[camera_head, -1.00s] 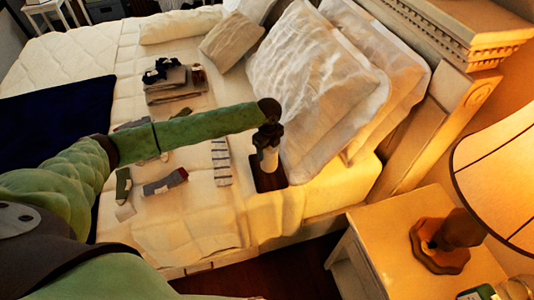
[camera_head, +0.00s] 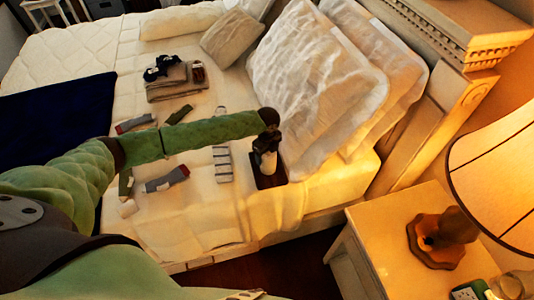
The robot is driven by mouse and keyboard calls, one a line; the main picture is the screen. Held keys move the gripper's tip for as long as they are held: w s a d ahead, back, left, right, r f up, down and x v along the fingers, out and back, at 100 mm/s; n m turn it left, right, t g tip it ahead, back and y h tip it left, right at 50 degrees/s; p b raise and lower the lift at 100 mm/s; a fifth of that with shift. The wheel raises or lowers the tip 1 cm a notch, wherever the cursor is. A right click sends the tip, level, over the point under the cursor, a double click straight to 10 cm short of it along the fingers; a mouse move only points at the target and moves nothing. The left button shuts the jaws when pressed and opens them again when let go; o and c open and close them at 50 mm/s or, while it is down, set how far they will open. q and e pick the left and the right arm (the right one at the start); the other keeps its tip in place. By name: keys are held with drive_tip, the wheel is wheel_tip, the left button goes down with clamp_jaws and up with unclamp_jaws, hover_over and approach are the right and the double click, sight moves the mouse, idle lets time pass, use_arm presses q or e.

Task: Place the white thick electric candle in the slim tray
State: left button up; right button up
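The white thick candle (camera_head: 268,166) stands over the slim dark brown tray (camera_head: 270,182) on the bed, beside the big pillow. My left gripper (camera_head: 266,150) points down from the end of the green arm, right at the candle's upper part. Its dark fingers overlap the candle, and I cannot tell whether they grip it. Whether the candle's base touches the tray is too small to tell. The gripper and candle hide part of the tray. My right gripper is not in view.
Large pillows (camera_head: 318,90) lie just right of the tray. Socks (camera_head: 167,180), a striped cloth (camera_head: 222,165) and folded clothes (camera_head: 175,82) lie to the left. A nightstand (camera_head: 375,240) with a lamp (camera_head: 440,240) stands at the lower right.

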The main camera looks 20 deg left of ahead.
use_arm(q)
drive_tip(key=shift+o, duration=0.9)
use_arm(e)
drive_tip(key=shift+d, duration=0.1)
use_arm(q)
drive_tip(key=shift+r+b, duration=0.35)
drive_tip(key=shift+r, duration=0.15)
wheel_tip(320, 180, up, 4)
drive_tip(key=shift+w+r+b, duration=0.1)
drive_tip(key=shift+b, duration=0.9)
wheel_tip(320, 180, up, 6)
drive_tip(key=shift+f+b, duration=0.1)
drive_tip(key=shift+b, duration=0.9)
drive_tip(key=shift+r, duration=0.65)
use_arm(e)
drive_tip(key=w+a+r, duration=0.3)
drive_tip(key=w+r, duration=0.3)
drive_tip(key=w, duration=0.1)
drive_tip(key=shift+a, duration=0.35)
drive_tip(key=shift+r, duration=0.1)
